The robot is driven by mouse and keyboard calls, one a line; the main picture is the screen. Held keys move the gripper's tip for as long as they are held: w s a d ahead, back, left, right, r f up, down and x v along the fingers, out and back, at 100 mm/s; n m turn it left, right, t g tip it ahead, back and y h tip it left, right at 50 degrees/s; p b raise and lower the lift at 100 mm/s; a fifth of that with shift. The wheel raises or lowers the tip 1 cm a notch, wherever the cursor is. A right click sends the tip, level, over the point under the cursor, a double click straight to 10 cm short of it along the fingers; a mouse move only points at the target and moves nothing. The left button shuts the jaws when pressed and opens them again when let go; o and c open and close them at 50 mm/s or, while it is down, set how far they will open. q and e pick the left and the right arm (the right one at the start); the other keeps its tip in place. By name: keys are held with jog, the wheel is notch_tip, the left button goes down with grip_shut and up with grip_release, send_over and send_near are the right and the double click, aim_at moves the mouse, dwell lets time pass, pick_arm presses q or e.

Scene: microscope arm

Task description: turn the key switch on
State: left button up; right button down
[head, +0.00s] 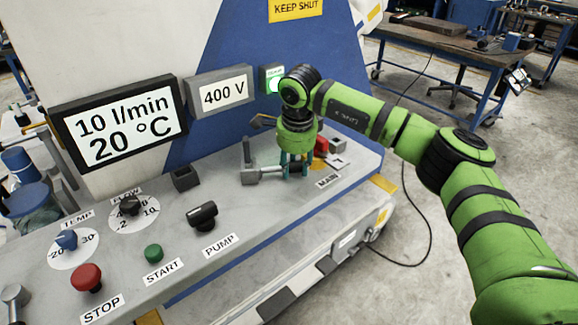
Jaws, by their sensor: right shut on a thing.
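My right gripper (295,170) points down at the sloped grey control panel (240,215), just left of the MAIN label (327,181). Its teal fingers are shut around the right end of a short grey lever (268,173). The fingers and wrist partly hide what is held, and I cannot make out a key or its slot. My left gripper is out of view.
Near the gripper, a red part (320,145) sits behind it. The black PUMP switch (203,215), green START button (153,253), red STOP button (87,278) and dials lie left.

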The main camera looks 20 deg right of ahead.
jog(key=shift+w+d+r, duration=0.2)
jog(key=shift+w+r, duration=0.1)
jog(key=c, duration=0.8)
grip_release()
jog(key=shift+o, duration=0.2)
jog(key=shift+f, duration=0.2)
jog(key=shift+a, duration=0.1)
notch_tip(320, 180, up, 12)
jog(key=s, duration=0.2)
jog(key=shift+s+a, duration=0.2)
jog(key=shift+f, duration=0.15)
